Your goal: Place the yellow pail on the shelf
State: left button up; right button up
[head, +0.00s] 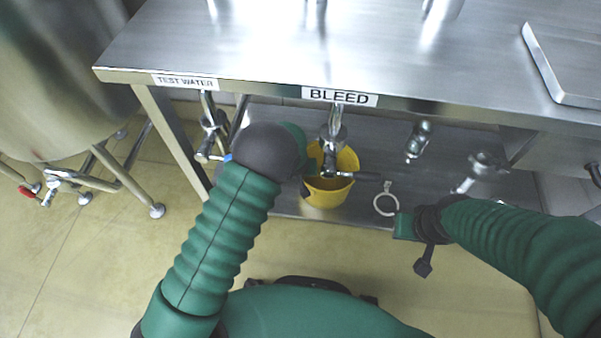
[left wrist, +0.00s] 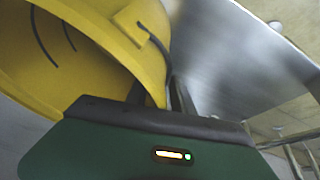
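The yellow pail (head: 327,193) stands on the lower metal shelf (head: 283,201), under the BLEED outlet and close to the shelf's front edge. In the left wrist view the pail (left wrist: 95,60) fills the upper left, with a dark handle strip running down its side. My left gripper (head: 313,165) is at the pail, partly hidden behind my dark wrist. In the left wrist view my left gripper's fingers (left wrist: 160,97) are at the pail's rim; whether they grip it is unclear. My right gripper (head: 425,262) hangs away from the pail to the right, in front of the shelf.
The steel table (head: 300,45) overhangs the shelf. A valve (head: 335,135) hangs right above the pail. More valves (head: 418,140) and a pale ring (head: 386,200) are to the right. A steel tank (head: 60,80) is at left. The shelf's right part is mostly clear.

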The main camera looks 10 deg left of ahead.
pick_arm(q)
jog(key=p+v, duration=0.6)
jog(key=v, duration=0.6)
jog(key=shift+p, duration=0.3)
